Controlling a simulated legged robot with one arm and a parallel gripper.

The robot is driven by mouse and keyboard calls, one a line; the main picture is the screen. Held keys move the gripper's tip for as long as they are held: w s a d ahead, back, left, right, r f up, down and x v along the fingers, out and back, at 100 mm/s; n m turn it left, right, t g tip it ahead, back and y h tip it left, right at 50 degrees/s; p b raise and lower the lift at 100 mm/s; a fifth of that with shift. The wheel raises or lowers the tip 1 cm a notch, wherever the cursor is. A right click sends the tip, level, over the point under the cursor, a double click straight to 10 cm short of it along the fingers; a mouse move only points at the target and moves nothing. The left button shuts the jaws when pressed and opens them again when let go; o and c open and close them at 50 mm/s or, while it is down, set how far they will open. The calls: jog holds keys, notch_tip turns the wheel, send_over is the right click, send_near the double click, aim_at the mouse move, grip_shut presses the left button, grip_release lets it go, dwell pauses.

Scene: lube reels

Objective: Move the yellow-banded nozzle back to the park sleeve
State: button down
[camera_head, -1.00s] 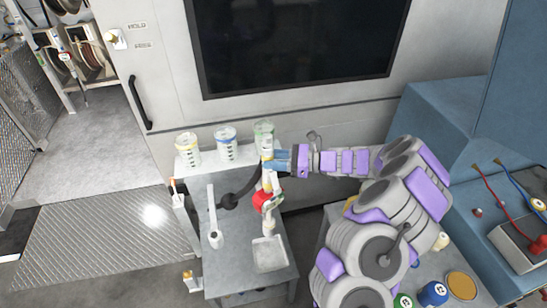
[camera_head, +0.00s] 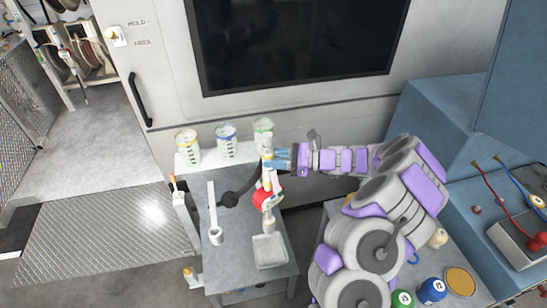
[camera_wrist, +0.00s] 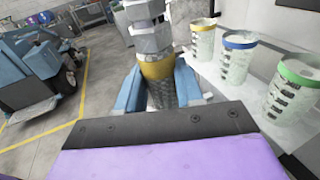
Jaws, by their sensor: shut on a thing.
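My gripper (camera_head: 283,160) is shut on the yellow-banded nozzle (camera_head: 267,162), above the right side of the small grey table. In the wrist view its blue fingers (camera_wrist: 162,88) sit on both sides of the nozzle, at and just below its yellow band (camera_wrist: 156,69). Grey metal fittings rise above the band. In the head view a red part (camera_head: 263,200) and a pale cylinder show below the nozzle; I cannot tell how they join it. I cannot tell for sure which part is the park sleeve.
Three clear containers with yellow (camera_head: 187,147), blue (camera_head: 227,141) and green (camera_head: 264,139) rims stand at the table's back. A shallow tray (camera_head: 270,251) lies at the front right. A pale upright piece (camera_head: 215,234) stands left of it. A blue bench is at right.

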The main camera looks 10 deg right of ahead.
jog(key=shift+f, duration=0.1)
jog(key=c, duration=0.6)
grip_release()
jog(key=shift+c, duration=0.2)
jog(key=p+v, duration=0.1)
jog(key=v, duration=1.6)
jog(key=shift+d, duration=0.25)
jog(key=shift+w+a, duration=0.1)
